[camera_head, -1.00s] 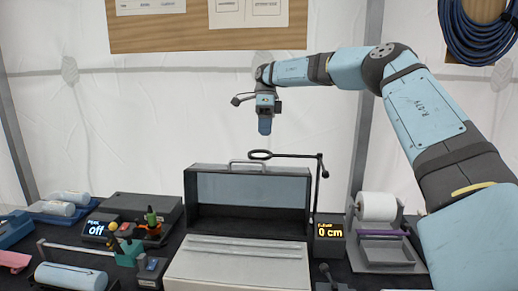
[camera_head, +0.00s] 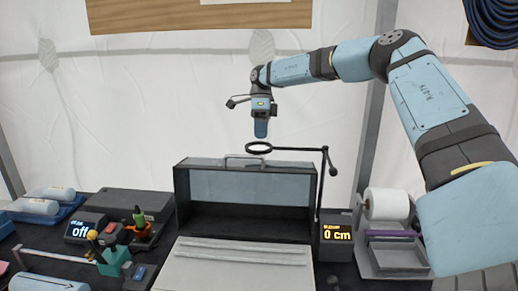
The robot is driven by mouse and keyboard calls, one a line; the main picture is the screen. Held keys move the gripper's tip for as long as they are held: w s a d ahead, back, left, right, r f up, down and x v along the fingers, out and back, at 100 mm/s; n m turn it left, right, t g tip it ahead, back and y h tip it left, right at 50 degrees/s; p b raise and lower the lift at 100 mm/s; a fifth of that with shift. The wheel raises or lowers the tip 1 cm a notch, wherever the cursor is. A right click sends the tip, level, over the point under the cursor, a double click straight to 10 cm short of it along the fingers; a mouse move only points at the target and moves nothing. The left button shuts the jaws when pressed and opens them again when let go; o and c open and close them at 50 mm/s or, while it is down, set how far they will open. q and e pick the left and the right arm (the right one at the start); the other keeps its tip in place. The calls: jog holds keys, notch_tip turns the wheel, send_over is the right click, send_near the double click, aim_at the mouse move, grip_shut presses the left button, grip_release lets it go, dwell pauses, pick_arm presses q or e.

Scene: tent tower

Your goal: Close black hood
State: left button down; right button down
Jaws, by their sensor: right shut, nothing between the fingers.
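The black hood (camera_head: 246,222) stands at the middle of the table, a dark box with a clear front pane (camera_head: 250,188) and a handle (camera_head: 245,157) on its top edge. Its front is open below the pane and its inside is dark. My right gripper (camera_head: 261,128) hangs pointing down above the hood and behind the handle in the picture. It is shut and empty, and it appears apart from the hood. My left gripper is not in view.
A ring on a black stand (camera_head: 322,175) rises at the hood's right. A display reading off (camera_head: 83,228) and small tools are left. A pale ridged board (camera_head: 235,265) lies in front.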

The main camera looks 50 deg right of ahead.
aim_at(259, 168)
jog(key=x, duration=0.3)
jog(key=shift+s+f, duration=0.1)
jog(key=shift+f, duration=0.3)
jog(key=s+a, duration=0.1)
jog(key=s+a+p, duration=0.1)
jog(key=a, duration=0.1)
jog(key=shift+s+r, duration=0.2)
jog(key=shift+a+f, duration=0.1)
